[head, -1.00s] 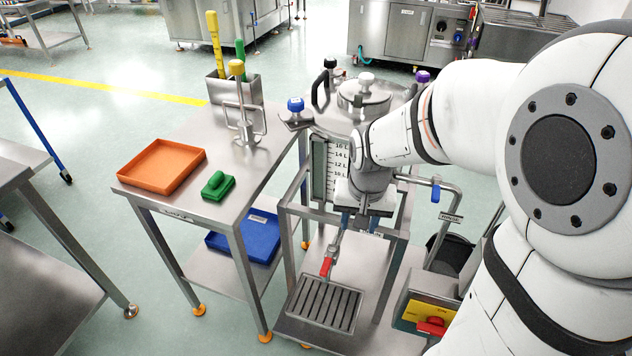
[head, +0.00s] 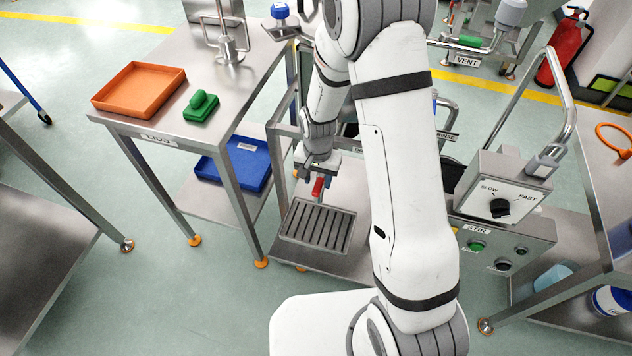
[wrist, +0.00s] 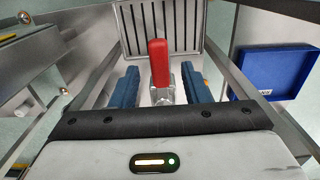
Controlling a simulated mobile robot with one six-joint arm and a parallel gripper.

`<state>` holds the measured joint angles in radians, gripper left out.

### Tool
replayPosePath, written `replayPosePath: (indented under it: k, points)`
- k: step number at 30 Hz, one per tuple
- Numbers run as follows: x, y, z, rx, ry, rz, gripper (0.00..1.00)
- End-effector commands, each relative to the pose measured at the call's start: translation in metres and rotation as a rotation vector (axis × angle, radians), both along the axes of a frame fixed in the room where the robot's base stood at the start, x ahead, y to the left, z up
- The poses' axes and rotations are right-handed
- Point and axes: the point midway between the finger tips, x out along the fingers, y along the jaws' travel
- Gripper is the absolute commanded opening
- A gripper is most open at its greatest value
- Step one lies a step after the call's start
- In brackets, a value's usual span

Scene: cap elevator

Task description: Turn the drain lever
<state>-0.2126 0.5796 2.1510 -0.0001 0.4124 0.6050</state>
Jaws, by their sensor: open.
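The drain lever has a red handle (wrist: 159,62) that stands between the two blue fingers of my gripper (wrist: 158,85) in the wrist view. My gripper is open, with a gap on both sides of the handle. In the head view the red handle (head: 318,187) shows just below my gripper (head: 316,177), above the slotted drain grate (head: 318,227). The metal valve body (wrist: 165,95) sits at the base of the handle and is partly hidden by my gripper. My arm hides most of the vessel.
The steel frame's posts stand close on both sides of my gripper. A blue tray (head: 233,163) lies on the lower shelf at left. An orange tray (head: 139,89) and a green block (head: 201,107) are on the table. A control box (head: 503,185) stands at right.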

Motion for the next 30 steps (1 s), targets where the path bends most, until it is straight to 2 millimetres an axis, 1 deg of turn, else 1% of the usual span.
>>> replayPosePath:
  k: [1, 5, 14, 27, 29, 30]
  points:
    - [0.000, 0.000, -0.007, -0.001, 0.001, 0.001, 0.42]
    - [0.000, 0.000, -0.016, 0.000, 0.000, 0.001, 0.42]
    - [0.000, 0.001, -0.018, 0.000, -0.002, 0.002, 0.42]
    - [0.000, 0.001, -0.018, 0.001, -0.001, 0.003, 0.06]
    - [0.000, 0.001, -0.018, 0.001, -0.001, 0.003, 0.01]
    - [0.000, 0.001, -0.018, 0.001, -0.001, 0.003, 0.00]
